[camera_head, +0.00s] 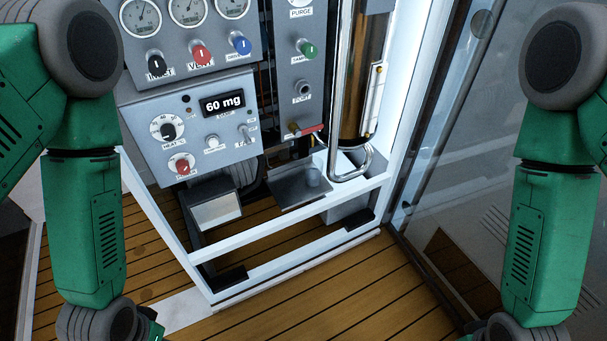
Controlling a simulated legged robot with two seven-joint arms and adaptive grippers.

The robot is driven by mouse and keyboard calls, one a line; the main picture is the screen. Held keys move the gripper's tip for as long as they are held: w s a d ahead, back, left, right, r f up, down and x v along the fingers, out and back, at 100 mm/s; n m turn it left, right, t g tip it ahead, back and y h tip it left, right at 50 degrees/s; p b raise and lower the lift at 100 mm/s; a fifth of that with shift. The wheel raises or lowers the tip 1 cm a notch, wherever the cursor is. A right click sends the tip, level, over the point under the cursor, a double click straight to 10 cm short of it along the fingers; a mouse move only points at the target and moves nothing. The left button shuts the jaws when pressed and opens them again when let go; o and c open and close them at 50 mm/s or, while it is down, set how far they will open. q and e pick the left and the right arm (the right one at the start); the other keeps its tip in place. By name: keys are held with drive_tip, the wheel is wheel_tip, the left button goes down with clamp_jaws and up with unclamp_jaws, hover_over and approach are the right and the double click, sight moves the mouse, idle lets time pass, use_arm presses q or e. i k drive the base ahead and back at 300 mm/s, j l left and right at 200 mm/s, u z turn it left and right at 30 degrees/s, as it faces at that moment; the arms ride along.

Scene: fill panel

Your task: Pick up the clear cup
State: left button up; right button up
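A small, see-through cup shape (313,176) stands on the dark grey tray (290,193) low on the panel, under the red-handled tap (308,132). It is faint against the tray, and I cannot make out whether anything is in it. My two green arms hang at the left and right sides of the view, well apart from the cup. Both grippers are below the bottom edge of the picture, so their fingers are hidden.
A glass pane (450,130) stands to the right. The wooden floor (330,295) in front is clear.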

sight(313, 165)
drive_tip(key=i+j+z, duration=0.15)
drive_tip(key=i+z, duration=0.35)
drive_tip(key=i+j+z, duration=0.25)
drive_tip(key=z, duration=0.25)
